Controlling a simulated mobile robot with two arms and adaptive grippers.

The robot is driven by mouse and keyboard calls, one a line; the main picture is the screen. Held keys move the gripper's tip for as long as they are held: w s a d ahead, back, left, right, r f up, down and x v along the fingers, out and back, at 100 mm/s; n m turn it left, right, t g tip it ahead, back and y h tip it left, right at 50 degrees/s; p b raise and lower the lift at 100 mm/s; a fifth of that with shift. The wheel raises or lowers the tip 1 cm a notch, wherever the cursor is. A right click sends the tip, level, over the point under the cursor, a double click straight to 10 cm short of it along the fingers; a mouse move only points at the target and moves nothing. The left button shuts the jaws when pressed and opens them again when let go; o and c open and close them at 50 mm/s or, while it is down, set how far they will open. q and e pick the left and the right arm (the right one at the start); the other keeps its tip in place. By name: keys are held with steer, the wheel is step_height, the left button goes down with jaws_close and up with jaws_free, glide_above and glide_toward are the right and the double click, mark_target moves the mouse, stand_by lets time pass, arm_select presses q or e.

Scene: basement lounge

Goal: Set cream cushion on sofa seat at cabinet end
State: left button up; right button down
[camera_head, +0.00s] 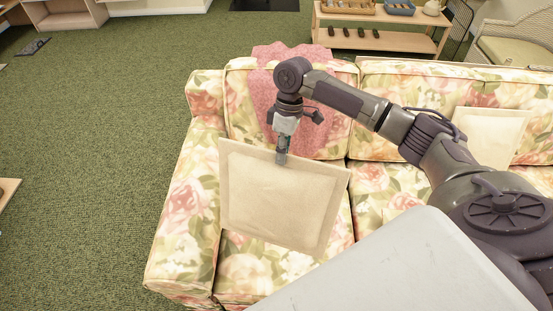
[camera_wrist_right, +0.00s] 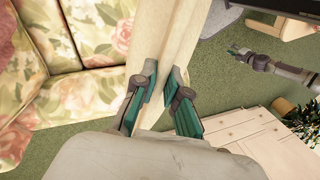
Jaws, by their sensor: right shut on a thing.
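The cream cushion (camera_head: 275,205) hangs over the left-end seat of the floral sofa (camera_head: 185,215). My right gripper (camera_head: 282,158) is shut on its upper edge. In the right wrist view the cushion (camera_wrist_right: 182,45) shows edge-on between the teal fingers of that gripper (camera_wrist_right: 164,95). I cannot tell whether the cushion's lower edge touches the seat. A pale cabinet with drawers (camera_wrist_right: 265,140) shows at the lower right of the wrist view. My left gripper (camera_wrist_right: 238,51) looks small and far off there; its opening is unclear.
A second cream cushion (camera_head: 490,135) leans on the sofa's back at the right. A pink throw (camera_head: 262,75) drapes over the left backrest. A low shelf (camera_head: 375,40) with shoes and baskets stands behind the sofa. Green carpet (camera_head: 95,150) lies open to the left.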

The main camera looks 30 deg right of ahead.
arm_select(q)
step_height(320, 180, down, 10)
steer(key=b, duration=0.9)
steer(key=shift+w+d+b, duration=0.2)
steer(key=shift+b, duration=0.1)
arm_select(e)
steer(key=w+d+f+n, duration=0.1)
steer(key=d+f, duration=0.1)
steer(key=f, duration=0.4)
steer(key=w+d+f+n+g, duration=0.1)
steer(key=d+f+n, duration=0.1)
steer(key=f, duration=0.5)
steer(key=shift+d+f, duration=0.15)
steer(key=shift+d, duration=0.25)
steer(key=c, duration=1.1)
jaws_free()
steer(key=shift+c, duration=0.2)
steer(key=v, duration=1.2)
steer(key=shift+w+a, duration=0.15)
steer(key=shift+a, duration=0.05)
steer(key=shift+f, duration=0.1)
